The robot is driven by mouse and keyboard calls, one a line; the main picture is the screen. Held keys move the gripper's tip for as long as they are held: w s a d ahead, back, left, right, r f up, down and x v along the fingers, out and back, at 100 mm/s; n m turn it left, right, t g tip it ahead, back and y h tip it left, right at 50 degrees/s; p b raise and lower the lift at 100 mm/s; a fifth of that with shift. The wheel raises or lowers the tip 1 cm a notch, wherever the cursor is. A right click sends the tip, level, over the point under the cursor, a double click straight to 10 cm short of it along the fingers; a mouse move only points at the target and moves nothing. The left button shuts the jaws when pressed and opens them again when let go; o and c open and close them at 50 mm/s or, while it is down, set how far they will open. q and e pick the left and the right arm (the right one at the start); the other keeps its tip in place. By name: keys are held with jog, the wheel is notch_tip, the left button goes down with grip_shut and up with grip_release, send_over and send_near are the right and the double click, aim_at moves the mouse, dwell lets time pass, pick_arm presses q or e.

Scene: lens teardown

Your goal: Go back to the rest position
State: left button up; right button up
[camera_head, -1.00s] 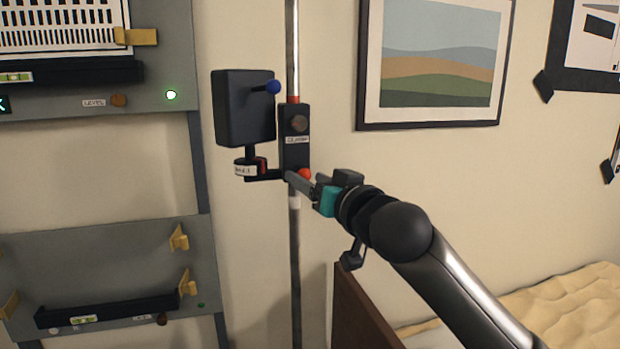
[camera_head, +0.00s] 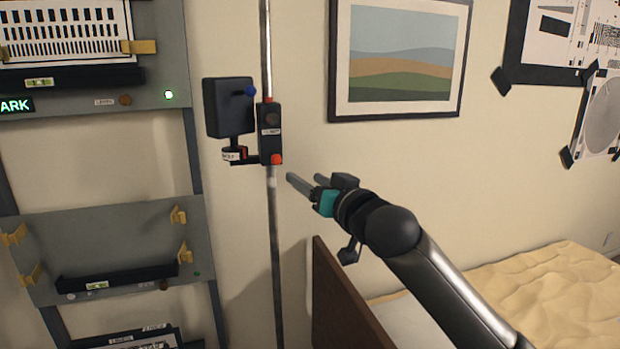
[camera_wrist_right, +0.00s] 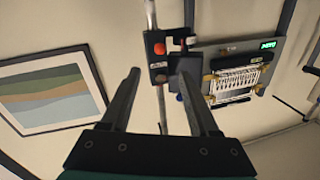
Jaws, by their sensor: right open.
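My right gripper (camera_head: 305,185) is open and empty in the head view, in front of the wall and to the right of the pole. In the right wrist view its two fingers (camera_wrist_right: 158,95) stand apart with nothing between them. A black clamp (camera_head: 270,133) with an orange-red knob (camera_head: 277,159) sits on the vertical pole (camera_head: 276,250). A dark box-shaped device (camera_head: 229,108) with a blue knob is mounted on the clamp's left side. The gripper is apart from the clamp. The clamp also shows in the right wrist view (camera_wrist_right: 158,62). My left gripper is not in view.
A grey rack panel (camera_head: 110,235) with yellow clips and a black ledge stands at left. An upper panel (camera_head: 170,60) holds a striped chart. A framed landscape picture (camera_head: 400,58) hangs on the wall. A brown board (camera_head: 345,300) and a bed (camera_head: 540,295) are at lower right.

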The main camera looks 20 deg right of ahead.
jog(key=s+d+f+g+h+b, duration=0.1)
jog(key=d+f+g, duration=0.1)
jog(key=f, duration=1.1)
jog(key=s+d+f+m+g+h, duration=0.1)
jog(key=s+d+f+g, duration=0.1)
jog(key=f, duration=1.2)
jog(key=s+d+f+g+h+b, duration=0.1)
jog(key=d+f+g+h, duration=0.1)
jog(key=f, duration=1.1)
jog(key=s+f+g, duration=0.4)
jog(key=s+f, duration=1.2)
jog(key=f, duration=0.4)
jog(key=s+a+f+n+g, duration=0.1)
jog(key=s+f, duration=0.4)
jog(key=s, duration=0.6)
jog(key=s+a+f+n+g+b, duration=0.1)
jog(key=s+f+g, duration=0.2)
jog(key=s, duration=0.9)
jog(key=s+a+f+g+b, duration=0.1)
jog(key=s+f+g, duration=0.1)
jog(key=s+f, duration=0.5)
jog(key=s, duration=0.5)
jog(key=shift+f+n, duration=0.3)
jog(key=shift+n, duration=0.1)
